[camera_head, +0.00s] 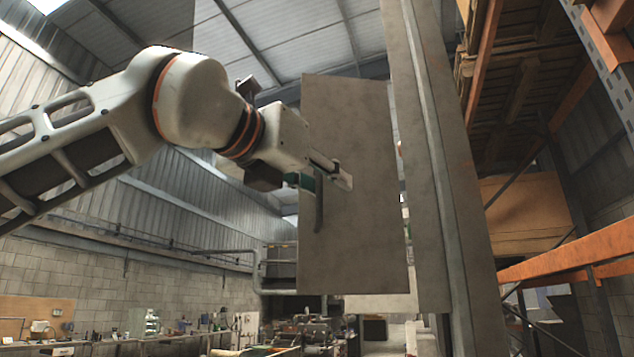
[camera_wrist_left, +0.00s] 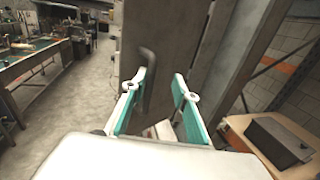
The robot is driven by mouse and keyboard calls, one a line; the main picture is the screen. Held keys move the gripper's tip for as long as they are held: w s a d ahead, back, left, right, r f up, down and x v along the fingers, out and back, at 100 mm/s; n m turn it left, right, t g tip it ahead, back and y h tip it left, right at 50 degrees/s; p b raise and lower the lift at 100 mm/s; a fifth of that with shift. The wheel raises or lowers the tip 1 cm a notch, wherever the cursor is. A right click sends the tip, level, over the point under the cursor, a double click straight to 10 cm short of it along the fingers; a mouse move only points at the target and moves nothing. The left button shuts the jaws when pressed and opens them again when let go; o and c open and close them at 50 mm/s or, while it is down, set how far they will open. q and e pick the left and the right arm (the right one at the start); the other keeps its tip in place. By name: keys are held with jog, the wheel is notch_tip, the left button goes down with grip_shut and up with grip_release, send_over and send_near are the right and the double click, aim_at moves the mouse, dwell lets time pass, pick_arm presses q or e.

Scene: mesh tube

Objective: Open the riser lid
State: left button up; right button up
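The riser (camera_head: 445,170) is a tall grey column right of centre in the head view. Its lid (camera_head: 358,245), a flat grey panel, stands out to the left of the column, with a narrow gap showing between them. A dark bent handle (camera_head: 319,205) is on the lid's face. My left gripper (camera_head: 328,175) is at the handle. In the left wrist view, its green-padded fingers (camera_wrist_left: 160,78) are apart, with the handle (camera_wrist_left: 148,65) near the left finger; I cannot tell whether they touch. My right gripper is not in view.
An orange-framed rack (camera_head: 580,250) with wooden pallets stands to the right of the riser. Workbenches (camera_head: 100,345) with tools line the back left. In the left wrist view, a box (camera_wrist_left: 270,150) is at the lower right, and open floor (camera_wrist_left: 70,110) lies left of the lid.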

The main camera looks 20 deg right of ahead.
pick_arm(q)
jog(key=shift+w+a+f, duration=0.1)
jog(key=shift+a+f, duration=0.05)
jog(key=shift+a, duration=0.05)
jog(key=shift+w+a, duration=0.1)
jog(key=shift+a, duration=0.05)
jog(key=v, duration=1.2)
dwell(0.4)
